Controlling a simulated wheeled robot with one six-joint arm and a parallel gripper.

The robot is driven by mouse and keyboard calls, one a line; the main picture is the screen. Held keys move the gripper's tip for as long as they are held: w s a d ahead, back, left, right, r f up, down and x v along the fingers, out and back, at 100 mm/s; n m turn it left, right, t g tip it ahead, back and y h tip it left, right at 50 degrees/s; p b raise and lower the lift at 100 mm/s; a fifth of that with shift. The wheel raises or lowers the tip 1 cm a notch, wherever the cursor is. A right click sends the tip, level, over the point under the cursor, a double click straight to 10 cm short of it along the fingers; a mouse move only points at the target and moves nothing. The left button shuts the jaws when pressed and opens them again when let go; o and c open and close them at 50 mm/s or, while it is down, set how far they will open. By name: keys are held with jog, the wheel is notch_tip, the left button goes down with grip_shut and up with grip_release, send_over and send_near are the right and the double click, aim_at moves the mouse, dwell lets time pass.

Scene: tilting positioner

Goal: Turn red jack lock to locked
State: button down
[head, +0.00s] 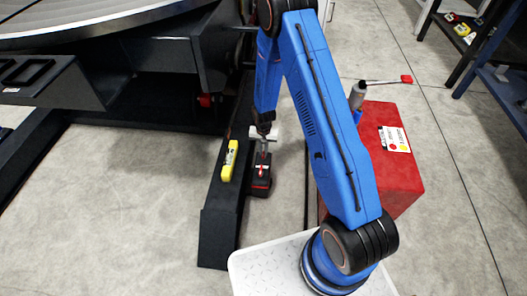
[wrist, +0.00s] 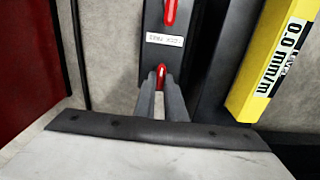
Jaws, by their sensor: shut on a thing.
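In the wrist view the red jack lock (wrist: 161,74) is a small red lever on a dark housing, below a white label (wrist: 165,40) too blurred to read surely. My gripper (wrist: 162,92) is shut on its near end; the fingers hide part of it. A second red handle (wrist: 171,12) shows at the top of that view. In the head view my gripper (head: 262,146) reaches down to the black and red jack (head: 261,186) beside the dark beam. Which way the lock is set cannot be told.
A yellow level (head: 229,160) lies on the dark beam (head: 218,225) just left of the jack; it also shows in the wrist view (wrist: 272,70), reading 0.0 mm/m. A red cabinet (head: 405,175) stands to the right. The large round table (head: 80,18) is at upper left.

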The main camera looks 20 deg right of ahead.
jog(key=c, duration=1.8)
grip_release()
jog(key=shift+r, duration=0.1)
notch_tip(320, 180, up, 17)
jog(key=shift+r, duration=0.1)
